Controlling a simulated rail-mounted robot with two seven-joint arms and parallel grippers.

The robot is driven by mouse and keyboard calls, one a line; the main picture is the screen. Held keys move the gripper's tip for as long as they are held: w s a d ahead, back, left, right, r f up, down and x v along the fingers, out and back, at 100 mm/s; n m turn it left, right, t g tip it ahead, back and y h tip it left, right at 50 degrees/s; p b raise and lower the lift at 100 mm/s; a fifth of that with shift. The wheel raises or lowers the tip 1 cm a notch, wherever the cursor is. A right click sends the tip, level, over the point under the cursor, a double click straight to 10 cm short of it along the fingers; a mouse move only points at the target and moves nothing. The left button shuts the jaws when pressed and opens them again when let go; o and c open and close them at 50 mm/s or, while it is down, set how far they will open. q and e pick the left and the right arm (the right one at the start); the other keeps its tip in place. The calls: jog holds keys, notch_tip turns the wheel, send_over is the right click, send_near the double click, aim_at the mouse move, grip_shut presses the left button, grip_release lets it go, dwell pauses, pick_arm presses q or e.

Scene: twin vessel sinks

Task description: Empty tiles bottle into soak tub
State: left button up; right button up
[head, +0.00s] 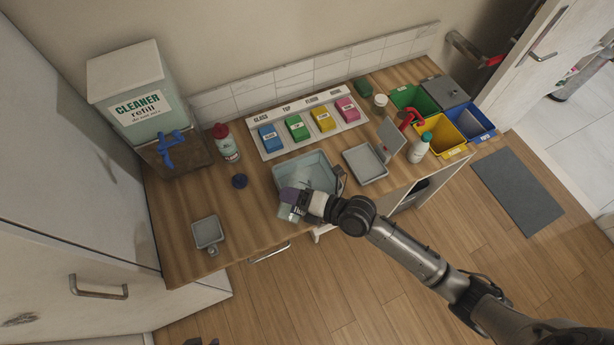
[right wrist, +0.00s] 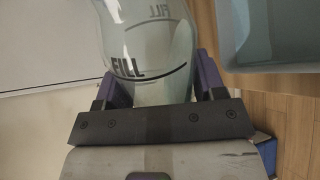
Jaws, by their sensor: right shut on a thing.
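My right gripper (head: 298,200) is shut on a clear, pale-tinted bottle (head: 287,213) at the front edge of the grey-blue soak tub (head: 289,165). In the right wrist view the bottle (right wrist: 150,40) sits between the purple fingers (right wrist: 160,88) and bears a black FILL line. Its label cannot be read in full, and its mouth is hidden. I cannot tell how much liquid it holds. A pale tub wall (right wrist: 275,60) shows at the upper right of that view, apart from the bottle. My left gripper is not in view.
A red-capped bottle (head: 226,143), cleaner refill tank (head: 137,105) and small grey tray (head: 207,232) stand further left. Coloured blocks (head: 297,127) line the back. A grey tray (head: 365,163) and white bottle (head: 419,148) stand right.

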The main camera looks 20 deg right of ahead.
jog(key=shift+w, duration=0.2)
jog(key=shift+d+m+b, duration=0.15)
jog(key=shift+m+b, duration=0.2)
jog(key=shift+m, duration=0.05)
jog(key=shift+w+m+b, duration=0.15)
jog(key=shift+m+b, duration=0.15)
jog(key=shift+d+f+m+g+y+b, duration=0.1)
jog(key=shift+f+m+g+y+b, duration=0.05)
jog(key=shift+m+g+y+b, duration=0.2)
dwell(0.6)
jog(key=shift+w+m+b, duration=0.15)
jog(key=shift+m+b, duration=0.2)
jog(key=shift+f, duration=0.1)
dwell(0.4)
jog(key=shift+b, duration=0.3)
jog(key=shift+d+m, duration=0.1)
jog(key=shift+m, duration=0.2)
jog(key=shift+w+g+b, duration=0.1)
jog(key=shift+g+b, duration=0.15)
jog(key=shift+b, duration=0.1)
